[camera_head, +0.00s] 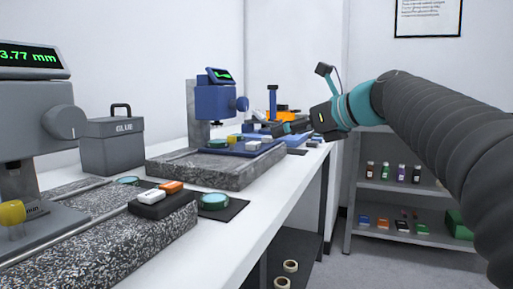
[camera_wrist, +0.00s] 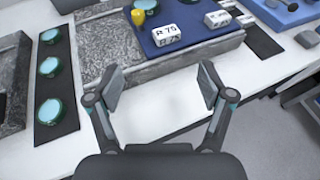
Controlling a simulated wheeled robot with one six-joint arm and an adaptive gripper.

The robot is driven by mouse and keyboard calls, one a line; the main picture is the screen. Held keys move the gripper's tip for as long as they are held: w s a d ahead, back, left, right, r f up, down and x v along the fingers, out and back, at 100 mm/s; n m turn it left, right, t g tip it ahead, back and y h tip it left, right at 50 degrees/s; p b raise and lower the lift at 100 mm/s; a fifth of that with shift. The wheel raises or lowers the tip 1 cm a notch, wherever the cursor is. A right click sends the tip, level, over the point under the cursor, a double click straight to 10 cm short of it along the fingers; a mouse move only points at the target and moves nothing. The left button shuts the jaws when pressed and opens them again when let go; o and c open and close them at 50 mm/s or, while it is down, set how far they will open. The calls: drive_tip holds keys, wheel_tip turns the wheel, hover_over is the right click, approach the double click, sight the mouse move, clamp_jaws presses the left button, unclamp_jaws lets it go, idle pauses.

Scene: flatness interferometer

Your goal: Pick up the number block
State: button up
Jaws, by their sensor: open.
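A white block with black characters (camera_wrist: 167,35), reading something like "R 75", lies on a blue plate (camera_wrist: 197,36) in the wrist view. A second white marked block (camera_wrist: 217,19) lies to its right on the same plate. In the head view, white blocks (camera_head: 252,146) show on the blue plate of the middle instrument, too small to read. I cannot tell which one is the number block. My gripper (camera_wrist: 162,86) is open and empty, short of the plate's near edge in the wrist view.
A yellow knob (camera_wrist: 138,19) stands beside the first block. A dark mat (camera_wrist: 55,85) with several green discs lies at left. The granite base (camera_wrist: 160,75) edges the plate. A grey box (camera_head: 110,145) and a blue instrument (camera_head: 213,110) stand on the white bench (camera_head: 240,222).

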sight(255, 143)
drive_tip(key=x, duration=0.7)
drive_tip(key=shift+w+f, duration=0.2)
drive_tip(key=shift+w, duration=0.2)
drive_tip(key=shift+b+x, duration=0.55)
drive_tip(key=shift+x, duration=2.1)
drive_tip(key=shift+w+d, duration=0.15)
drive_tip(key=shift+d, duration=0.1)
drive_tip(key=c, duration=0.9)
